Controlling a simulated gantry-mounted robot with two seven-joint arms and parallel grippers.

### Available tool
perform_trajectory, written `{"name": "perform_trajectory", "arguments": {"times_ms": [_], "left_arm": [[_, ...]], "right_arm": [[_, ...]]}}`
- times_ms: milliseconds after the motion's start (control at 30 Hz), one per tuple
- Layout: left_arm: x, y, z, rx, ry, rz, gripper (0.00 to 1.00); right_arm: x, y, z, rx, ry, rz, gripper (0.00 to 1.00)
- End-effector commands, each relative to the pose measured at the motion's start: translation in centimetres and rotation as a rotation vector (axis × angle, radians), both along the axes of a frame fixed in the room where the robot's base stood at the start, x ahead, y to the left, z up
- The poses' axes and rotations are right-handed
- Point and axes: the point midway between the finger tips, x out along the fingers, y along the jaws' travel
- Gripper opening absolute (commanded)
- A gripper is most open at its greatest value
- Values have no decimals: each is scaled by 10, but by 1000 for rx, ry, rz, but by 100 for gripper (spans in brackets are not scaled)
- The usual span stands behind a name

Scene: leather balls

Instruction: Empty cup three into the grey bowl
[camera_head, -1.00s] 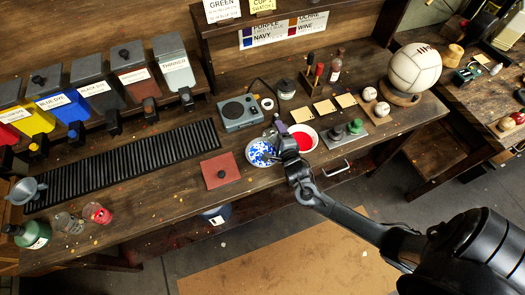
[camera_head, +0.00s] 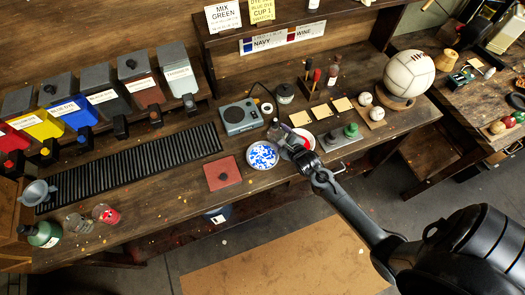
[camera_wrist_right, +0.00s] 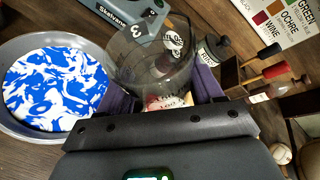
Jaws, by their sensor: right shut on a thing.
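The grey bowl (camera_wrist_right: 20,118) holds a blue and white marbled liquid. In the head view it is the bowl (camera_head: 262,156) just left of my right gripper (camera_head: 287,139). My right gripper (camera_wrist_right: 152,98) is shut on a clear cup (camera_wrist_right: 150,65), which is beside the bowl on its right in the wrist view. My left gripper is out of view.
A grey-blue device (camera_head: 240,116) stands behind the bowl, and a red square (camera_head: 222,173) lies to its left. Two other cups, one clear (camera_head: 75,223) and one red (camera_head: 106,214), stand at far left. A grey plate with green-topped items (camera_head: 341,138) is at right.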

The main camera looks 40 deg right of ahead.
Motion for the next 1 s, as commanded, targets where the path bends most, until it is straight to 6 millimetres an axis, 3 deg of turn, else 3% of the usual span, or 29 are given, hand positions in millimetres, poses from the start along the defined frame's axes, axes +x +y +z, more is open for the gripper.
{"name": "perform_trajectory", "arguments": {"times_ms": [100, 433, 700, 1000], "left_arm": [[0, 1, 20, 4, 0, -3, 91], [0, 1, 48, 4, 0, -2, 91], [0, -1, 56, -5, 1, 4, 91], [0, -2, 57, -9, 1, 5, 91]], "right_arm": [[0, -3, 8, 111, -9, -4, 34], [-1, -26, 4, 404, -29, -3, 34], [-1, -39, -3, 610, -45, 0, 34], [-2, -44, -7, 721, -51, 1, 34]]}}
